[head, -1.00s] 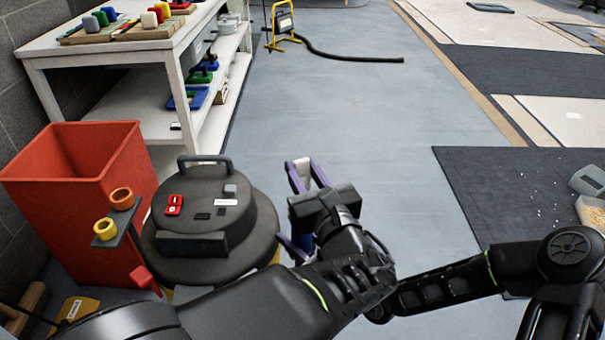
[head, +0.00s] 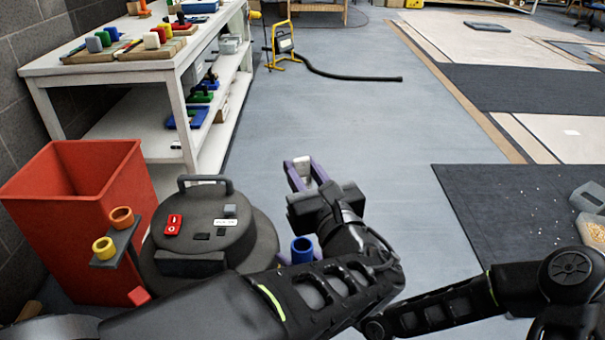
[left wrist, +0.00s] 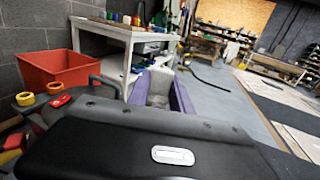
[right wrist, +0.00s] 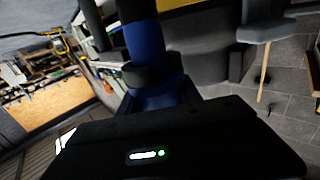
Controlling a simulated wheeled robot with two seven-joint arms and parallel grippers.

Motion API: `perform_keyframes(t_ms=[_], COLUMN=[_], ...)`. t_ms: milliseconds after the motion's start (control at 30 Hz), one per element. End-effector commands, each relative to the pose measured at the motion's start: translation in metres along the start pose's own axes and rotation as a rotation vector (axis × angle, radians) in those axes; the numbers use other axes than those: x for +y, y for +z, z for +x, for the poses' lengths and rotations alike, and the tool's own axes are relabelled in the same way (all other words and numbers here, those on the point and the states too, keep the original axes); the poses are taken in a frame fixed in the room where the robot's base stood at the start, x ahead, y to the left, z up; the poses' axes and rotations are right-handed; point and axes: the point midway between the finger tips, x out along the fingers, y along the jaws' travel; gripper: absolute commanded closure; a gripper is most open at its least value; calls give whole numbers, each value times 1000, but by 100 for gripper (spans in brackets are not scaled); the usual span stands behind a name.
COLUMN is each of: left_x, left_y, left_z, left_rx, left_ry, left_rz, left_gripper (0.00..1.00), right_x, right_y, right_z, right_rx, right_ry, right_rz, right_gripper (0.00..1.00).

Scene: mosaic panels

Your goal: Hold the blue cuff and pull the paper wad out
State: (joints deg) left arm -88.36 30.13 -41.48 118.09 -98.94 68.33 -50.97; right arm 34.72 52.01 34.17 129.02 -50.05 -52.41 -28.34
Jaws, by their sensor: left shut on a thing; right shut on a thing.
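The paper wad (left wrist: 160,86) is a pale grey-white lump between the purple fingers of my left gripper (left wrist: 162,98), which is shut on it. In the head view my left gripper (head: 303,170) holds the wad (head: 302,166) up, right of the dark vacuum drum. The blue cuff (head: 302,248) shows below it in the head view, apart from the wad. In the right wrist view the cuff (right wrist: 145,40) is a blue ring on a dark tube, and my right gripper (right wrist: 158,95) is shut on it. In the head view my left arm hides most of that gripper.
The vacuum drum (head: 212,215) stands close left of my grippers, with yellow and orange rings (head: 121,217) on a bracket. A red bin (head: 75,210) and a white shelf table (head: 125,75) are further left.

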Motion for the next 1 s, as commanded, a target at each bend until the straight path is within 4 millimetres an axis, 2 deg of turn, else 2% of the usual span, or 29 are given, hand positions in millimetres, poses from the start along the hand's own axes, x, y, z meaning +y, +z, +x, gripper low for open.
perform_keyframes(t_ms=[167, 200, 500, 833, 1000], left_x=[0, 0, 0, 0, 0], left_y=[0, 0, 0, 0, 0], left_z=[0, 0, 0, 0, 0], left_rx=[0, 0, 0, 0, 0], left_ry=[0, 0, 0, 0, 0], left_rz=[0, 0, 0, 0, 0], left_gripper=[100, 100, 100, 100, 100], right_x=[0, 0, 0, 0, 1], right_y=[0, 0, 0, 0, 1], right_z=[0, 0, 0, -3, -20], right_rx=[0, 0, 0, 0, -2], right_ry=[0, 0, 0, 0, 2], right_rz=[0, 0, 0, -1, -2], right_gripper=[100, 58, 34, 34, 34])
